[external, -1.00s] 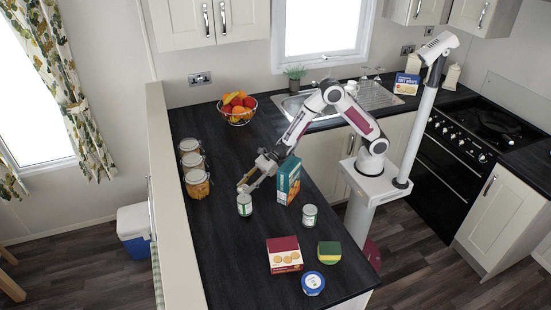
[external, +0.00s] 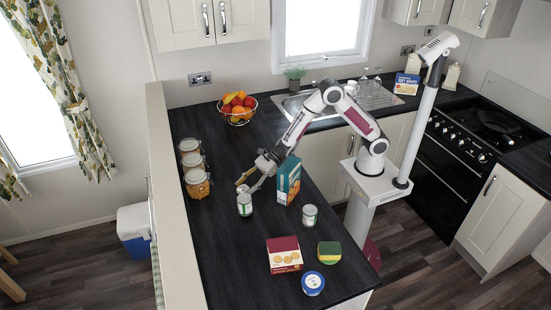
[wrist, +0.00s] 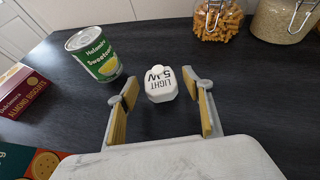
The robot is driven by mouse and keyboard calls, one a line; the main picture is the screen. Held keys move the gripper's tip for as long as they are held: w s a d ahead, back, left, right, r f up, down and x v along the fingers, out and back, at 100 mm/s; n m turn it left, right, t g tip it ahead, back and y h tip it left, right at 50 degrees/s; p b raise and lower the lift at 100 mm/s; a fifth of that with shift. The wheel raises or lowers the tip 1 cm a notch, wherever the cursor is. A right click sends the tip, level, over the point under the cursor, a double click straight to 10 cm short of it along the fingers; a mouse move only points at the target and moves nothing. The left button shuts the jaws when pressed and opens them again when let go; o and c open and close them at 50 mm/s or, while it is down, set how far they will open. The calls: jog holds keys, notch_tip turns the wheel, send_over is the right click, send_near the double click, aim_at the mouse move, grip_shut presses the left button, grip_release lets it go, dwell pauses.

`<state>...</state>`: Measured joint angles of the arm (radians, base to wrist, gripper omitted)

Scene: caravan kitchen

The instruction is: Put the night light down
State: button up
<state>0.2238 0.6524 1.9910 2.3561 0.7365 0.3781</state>
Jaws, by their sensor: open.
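In the external view my gripper (external: 247,187) is low over the worktop, behind a green-and-white can; I cannot make out the night light there.
The sweetcorn can (wrist: 93,53) stands close left of the night light; it also shows in the external view (external: 244,205). A teal box (external: 287,180) stands beside my gripper. Glass jars (external: 197,184) line the left edge. A biscuit box (external: 284,256) and another can (external: 310,217) stand nearer the front.

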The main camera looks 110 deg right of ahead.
jog(key=shift+s+f, duration=0.35)
jog(key=shift+f, duration=0.3)
jog(key=shift+r, duration=0.35)
jog(key=shift+s+d+r, duration=0.1)
jog(key=shift+d+r, duration=0.05)
jog(key=shift+r, duration=0.1)
jog(key=v, duration=1.1)
jog(key=shift+r, duration=0.5)
jog(key=shift+s, duration=0.15)
jog(key=shift+o, duration=0.5)
